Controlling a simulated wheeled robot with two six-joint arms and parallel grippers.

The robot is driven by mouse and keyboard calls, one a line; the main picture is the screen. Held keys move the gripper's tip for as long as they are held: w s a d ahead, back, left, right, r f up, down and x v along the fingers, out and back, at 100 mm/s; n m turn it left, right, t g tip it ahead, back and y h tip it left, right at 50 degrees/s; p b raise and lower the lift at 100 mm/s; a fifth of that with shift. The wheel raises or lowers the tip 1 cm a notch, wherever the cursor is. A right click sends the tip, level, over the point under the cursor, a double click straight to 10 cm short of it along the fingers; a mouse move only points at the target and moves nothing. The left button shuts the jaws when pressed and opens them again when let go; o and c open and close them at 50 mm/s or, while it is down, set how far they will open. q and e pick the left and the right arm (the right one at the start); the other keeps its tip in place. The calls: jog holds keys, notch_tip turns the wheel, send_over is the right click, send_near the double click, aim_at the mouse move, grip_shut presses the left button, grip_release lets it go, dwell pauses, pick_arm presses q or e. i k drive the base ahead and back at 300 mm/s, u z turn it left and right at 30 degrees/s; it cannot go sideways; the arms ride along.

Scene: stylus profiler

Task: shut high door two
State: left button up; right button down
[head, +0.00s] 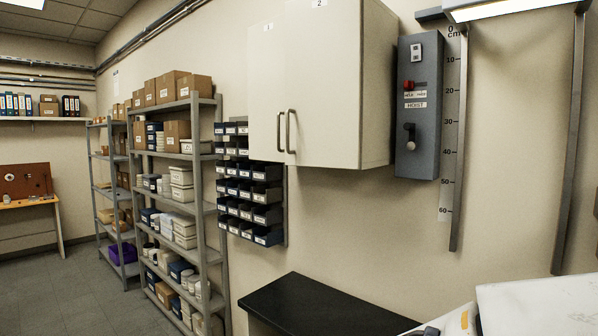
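A pale wall cabinet hangs high in the middle of the head view, and its top is cut off by the frame. Its left door, labelled 1 (263,80), and high door two (328,90), labelled 2, have grey bar handles side by side near the seam. Door two's handle (290,132) is on its left edge. Door two looks much wider than door one from here. No inside of the cabinet shows, and I cannot tell whether door two is flush or slightly ajar. Neither of my grippers is in view.
A grey hoist control box (419,140) is on the wall right of the cabinet, beside a centimetre scale (452,130). Blue bins (250,195) hang left below it. A black-topped surface (320,306) stands below. Loaded shelves line the left; floor (70,295) there is clear.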

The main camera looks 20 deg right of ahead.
aim_at(323, 99)
jog(key=z, duration=0.1)
jog(key=k, duration=0.5)
jog(key=u, duration=0.5)
jog(key=i, duration=1.4)
jog(key=z, duration=0.75)
